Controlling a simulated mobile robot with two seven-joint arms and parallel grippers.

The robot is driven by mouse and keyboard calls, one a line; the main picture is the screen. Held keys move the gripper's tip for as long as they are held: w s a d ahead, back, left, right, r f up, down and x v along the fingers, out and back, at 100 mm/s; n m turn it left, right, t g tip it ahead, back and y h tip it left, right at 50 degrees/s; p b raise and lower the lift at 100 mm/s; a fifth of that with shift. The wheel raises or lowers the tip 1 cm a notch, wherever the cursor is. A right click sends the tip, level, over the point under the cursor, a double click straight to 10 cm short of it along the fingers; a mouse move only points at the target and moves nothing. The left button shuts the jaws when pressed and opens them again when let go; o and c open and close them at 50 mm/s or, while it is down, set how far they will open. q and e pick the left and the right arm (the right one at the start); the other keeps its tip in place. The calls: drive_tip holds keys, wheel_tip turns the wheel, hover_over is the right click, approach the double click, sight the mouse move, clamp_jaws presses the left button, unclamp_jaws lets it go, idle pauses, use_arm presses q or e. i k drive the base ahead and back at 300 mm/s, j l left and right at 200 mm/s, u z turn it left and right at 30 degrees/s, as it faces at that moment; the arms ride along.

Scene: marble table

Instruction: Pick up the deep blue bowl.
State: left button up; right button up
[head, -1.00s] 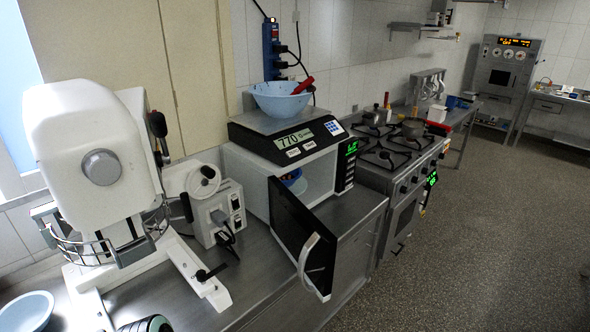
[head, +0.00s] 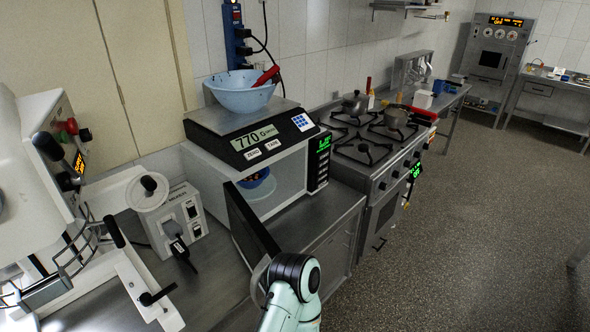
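The deep blue bowl (head: 254,179) sits inside the open microwave (head: 289,182), near the left side of its cavity. Something orange-yellow shows in or on it, too small to make out. The microwave wall and door hide part of the bowl. The microwave door (head: 250,222) stands open toward me, with its grey handle (head: 259,279) low down. One of my arms, pale teal with a black joint, comes up from the bottom edge near the door handle. No fingers show, so neither gripper is in view.
A scale (head: 251,131) on the microwave carries a light blue bowl (head: 241,92) with a red-handled tool. A stand mixer (head: 25,190) and a grey-white appliance (head: 172,215) stand left. A gas stove (head: 375,150) with pots is right. Open floor lies at the right.

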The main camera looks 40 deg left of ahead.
sight(253, 179)
drive_tip(key=i+l+u, duration=0.1)
drive_tip(key=i, duration=1.5)
